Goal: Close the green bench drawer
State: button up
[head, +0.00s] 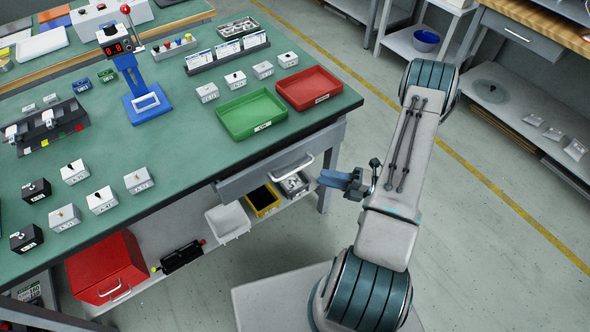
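The green bench (190,125) fills the left and middle of the head view. Its grey drawer (245,184) sits under the front edge of the top, near the right end, with a pale curved bar handle (293,170) on its front. No drawer interior shows, and I cannot tell how far out the drawer stands. My gripper (325,181) has blue fingers pointing left, just right of the drawer front in the picture. It appears apart from the handle and holds nothing visible. The fingers overlap from this angle, so their opening is unclear.
Below the drawer, a shelf carries a white bin (228,221), a yellow bin (263,200) and a red box (105,267). Green (251,115) and red (309,88) trays stand on the bench top near its right end. Open floor (480,245) lies to the right.

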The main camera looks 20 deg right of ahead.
aim_at(296, 169)
jog(key=x, duration=0.9)
jog(key=shift+w+a, duration=0.1)
jog(key=shift+a, duration=0.15)
grip_shut()
